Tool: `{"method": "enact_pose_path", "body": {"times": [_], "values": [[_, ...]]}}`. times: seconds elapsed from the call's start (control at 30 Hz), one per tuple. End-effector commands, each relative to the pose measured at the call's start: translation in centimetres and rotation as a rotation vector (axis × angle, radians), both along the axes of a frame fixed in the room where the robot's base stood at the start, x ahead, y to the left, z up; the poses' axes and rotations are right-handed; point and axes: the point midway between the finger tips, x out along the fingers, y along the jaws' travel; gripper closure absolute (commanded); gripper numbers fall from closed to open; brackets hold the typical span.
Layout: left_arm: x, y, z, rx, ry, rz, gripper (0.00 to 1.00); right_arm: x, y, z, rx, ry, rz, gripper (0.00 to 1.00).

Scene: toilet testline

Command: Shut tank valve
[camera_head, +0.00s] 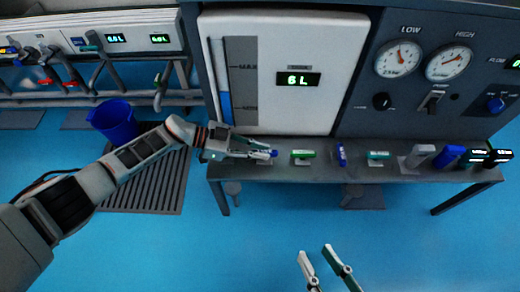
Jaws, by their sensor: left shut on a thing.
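The white tank panel (335,60) with a "6 L" display and a blue level column (225,100) stands behind a grey bench. My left gripper (268,152) is at the bench's left front and is shut on a small blue valve handle (274,153), which its fingers partly cover. To its right along the bench are a green handle (304,153), an upright blue handle (341,155) and another green handle (378,155). Their labels are too small to read. My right gripper (316,252) is open and empty, low over the blue floor in front of the bench.
The grey bench (320,173) also carries grey and blue cylinders and small displays at its right. Two dials (400,58) and a switch (432,100) are on the panel at right. A blue bucket (116,122) stands by a floor grate (165,185) at left. The front floor is clear.

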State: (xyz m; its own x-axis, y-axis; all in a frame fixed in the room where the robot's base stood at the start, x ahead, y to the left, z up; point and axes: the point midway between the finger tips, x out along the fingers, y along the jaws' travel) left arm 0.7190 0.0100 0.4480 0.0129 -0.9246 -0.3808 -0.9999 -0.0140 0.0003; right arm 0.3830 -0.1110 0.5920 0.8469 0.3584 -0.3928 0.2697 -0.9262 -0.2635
Motion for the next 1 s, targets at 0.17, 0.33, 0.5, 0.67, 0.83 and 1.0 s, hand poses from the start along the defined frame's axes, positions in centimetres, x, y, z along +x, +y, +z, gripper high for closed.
{"method": "enact_pose_path", "body": {"times": [0.17,0.33,0.5,0.67,0.83,1.0], "values": [[-0.09,0.17,-0.51,0.006,0.001,-0.024,1.0,-0.32,0.45,-0.39,0.04,0.015,-0.012,0.69],[-0.05,0.16,-0.33,0.006,0.001,-0.03,1.0,-0.33,0.51,-0.34,0.045,0.016,-0.013,0.69],[-0.04,0.15,-0.32,0.007,-0.001,-0.03,1.0,-0.32,0.52,-0.33,0.046,0.015,-0.013,0.69],[-0.03,0.13,-0.3,0.006,0.0,-0.029,0.69,-0.35,0.52,-0.35,0.045,0.016,-0.012,0.69],[0.0,0.07,-0.18,0.004,0.0,-0.029,0.69,-0.38,0.53,-0.38,0.044,0.016,-0.012,0.69],[0.04,0.22,-0.05,0.003,-0.001,-0.029,0.69,-0.54,0.61,-0.49,0.046,0.022,-0.013,0.69]]}}
